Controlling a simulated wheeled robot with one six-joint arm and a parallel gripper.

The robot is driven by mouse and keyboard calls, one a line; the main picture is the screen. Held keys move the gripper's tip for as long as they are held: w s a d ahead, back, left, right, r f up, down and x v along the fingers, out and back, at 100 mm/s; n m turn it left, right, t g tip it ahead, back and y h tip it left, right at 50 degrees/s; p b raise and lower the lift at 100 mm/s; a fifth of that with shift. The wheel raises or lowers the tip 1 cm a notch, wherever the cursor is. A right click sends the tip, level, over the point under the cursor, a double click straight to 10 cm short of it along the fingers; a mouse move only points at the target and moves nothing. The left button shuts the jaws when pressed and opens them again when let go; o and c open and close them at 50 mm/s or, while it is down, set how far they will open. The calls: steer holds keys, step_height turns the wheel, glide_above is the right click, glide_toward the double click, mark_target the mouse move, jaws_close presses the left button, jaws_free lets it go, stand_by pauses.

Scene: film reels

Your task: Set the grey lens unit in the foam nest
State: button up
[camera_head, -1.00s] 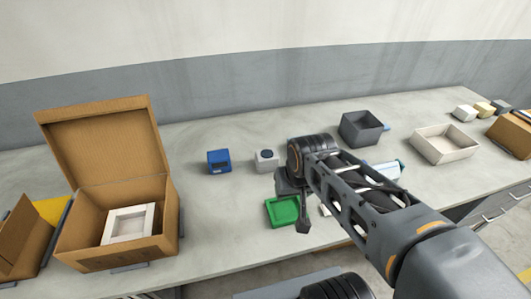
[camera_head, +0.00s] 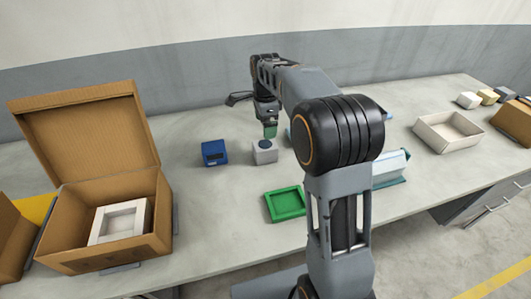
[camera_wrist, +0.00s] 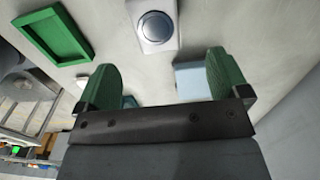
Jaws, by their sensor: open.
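The grey lens unit (camera_head: 264,153), a small pale block with a dark round lens on top, stands on the table right of a blue block. It also shows at the top of the wrist view (camera_wrist: 153,40). The white foam nest (camera_head: 119,221), with a square recess, sits inside the open cardboard box (camera_head: 112,252) at left. My gripper (camera_head: 269,132) is open and empty, pointing down just above and slightly right of the lens unit. Its two green-padded fingers (camera_wrist: 163,75) show in the wrist view, apart from the lens unit.
A blue block (camera_head: 214,152) stands left of the lens unit. A green tray (camera_head: 286,205) lies in front. A light blue object (camera_wrist: 191,82) is close by the fingers. A cream tray (camera_head: 447,132) is at right. The box lid stands raised at the back.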

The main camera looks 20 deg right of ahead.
mark_target(266, 144)
step_height(266, 144, down, 5)
steer(key=shift+r, duration=0.1)
steer(key=shift+s+d+f, duration=0.1)
steer(key=shift+s+f, duration=0.05)
steer(key=shift+f, duration=1.2)
steer(key=shift+s+f, duration=0.1)
steer(key=shift+f, duration=1.25)
steer(key=shift+c, duration=0.4)
steer(key=c, duration=1.2)
steer(key=shift+r, duration=0.1)
steer(key=shift+c, duration=1)
